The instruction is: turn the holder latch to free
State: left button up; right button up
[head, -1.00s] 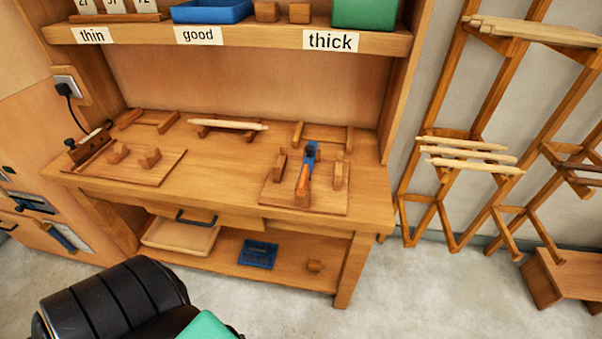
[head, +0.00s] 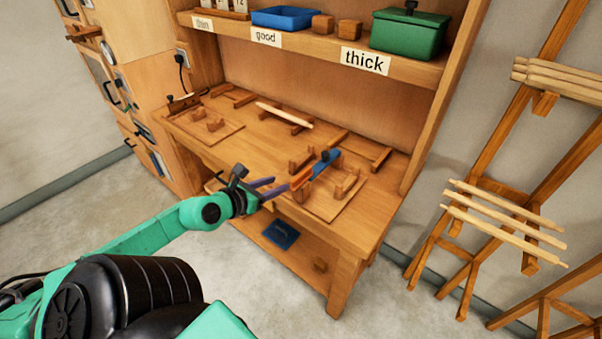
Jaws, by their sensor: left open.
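On the right of the workbench a wooden board (head: 325,208) carries upright wooden blocks, a left one (head: 301,160) and a right one (head: 346,185). Between them lies a blue and orange tool (head: 322,166), its orange end toward the front edge. I take this as the holder; I cannot clearly single out its latch. My left gripper (head: 270,189) is open, with purple fingers pointing right toward the orange end. The fingertips are close to it in the picture; I cannot tell whether they touch. My right gripper is not in view.
A second board with blocks (head: 205,127) is at the bench's left. A pale stick (head: 284,115) rests on a rack at the back. A shelf (head: 300,48) with labels, a blue tray (head: 285,17) and a green box (head: 410,35) overhangs the bench. Stick racks stand at right.

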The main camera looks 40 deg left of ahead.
aim_at(301, 173)
pick_arm(q)
jog(key=x, duration=1.1)
jog(key=shift+w+a+f+b, duration=0.15)
jog(key=shift+w+f+b, duration=0.05)
jog(key=shift+w+b, duration=0.15)
jog(key=shift+w+f, duration=0.15)
jog(key=shift+w, duration=0.25)
grip_shut()
jog(key=shift+s, duration=0.1)
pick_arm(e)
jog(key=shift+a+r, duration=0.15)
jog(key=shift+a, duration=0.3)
